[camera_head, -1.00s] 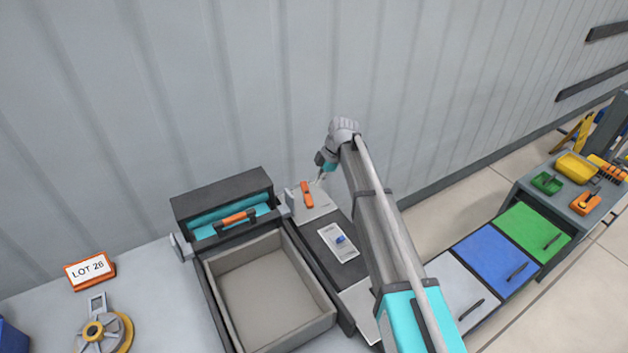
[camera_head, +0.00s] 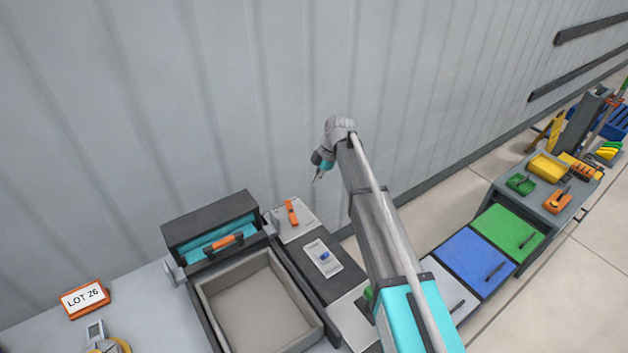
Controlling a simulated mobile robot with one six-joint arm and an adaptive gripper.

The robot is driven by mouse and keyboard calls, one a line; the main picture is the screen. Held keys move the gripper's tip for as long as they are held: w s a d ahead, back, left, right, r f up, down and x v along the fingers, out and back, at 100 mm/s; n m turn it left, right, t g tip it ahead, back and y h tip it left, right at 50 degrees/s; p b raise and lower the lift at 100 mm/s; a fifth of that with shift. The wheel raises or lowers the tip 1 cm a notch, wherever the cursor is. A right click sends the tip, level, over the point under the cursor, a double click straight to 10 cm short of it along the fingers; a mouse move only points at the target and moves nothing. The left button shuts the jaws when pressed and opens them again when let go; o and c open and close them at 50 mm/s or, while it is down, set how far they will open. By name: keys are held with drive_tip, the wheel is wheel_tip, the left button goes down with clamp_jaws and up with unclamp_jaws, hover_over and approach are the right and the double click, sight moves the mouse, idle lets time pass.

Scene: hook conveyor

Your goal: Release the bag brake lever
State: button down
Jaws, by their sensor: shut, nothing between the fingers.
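An orange lever (camera_head: 291,213) stands on a light grey plate (camera_head: 307,227) at the far end of a dark strip, beside the black box; it looks like the bag brake lever. My gripper (camera_head: 317,181) is shut and empty. It hangs in the air in front of the wall, up and to the right of the orange lever, and is apart from it. My arm crosses the middle of the view and hides part of the bench behind it.
A black box (camera_head: 200,222) with an orange-gripped handle (camera_head: 224,242) stands behind an open grey tray (camera_head: 315,328). A white card with a blue piece (camera_head: 325,256) lies on the dark strip. Blue (camera_head: 465,248) and green (camera_head: 510,230) lids are at right. The ribbed wall is close behind.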

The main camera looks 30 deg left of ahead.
drive_tip(key=shift+p+v, duration=0.8)
drive_tip(key=shift+v, duration=0.35)
drive_tip(key=shift+d, duration=0.1)
drive_tip(key=s+d+f+m+t+h, duration=0.15)
drive_tip(key=d+m, duration=1.25)
drive_tip(key=d, duration=1.7)
drive_tip(key=s+d+m, duration=0.4)
drive_tip(key=d, duration=0.3)
drive_tip(key=s+d+m+t+h, duration=0.1)
drive_tip(key=s+d+m, duration=0.2)
drive_tip(key=d+m, duration=0.2)
drive_tip(key=s+d+m+t, duration=0.1)
drive_tip(key=s+d+m, duration=0.3)
drive_tip(key=d, duration=0.7)
drive_tip(key=shift+s+d+m, duration=0.25)
drive_tip(key=shift+s+m, duration=0.05)
drive_tip(key=shift+m, duration=0.2)
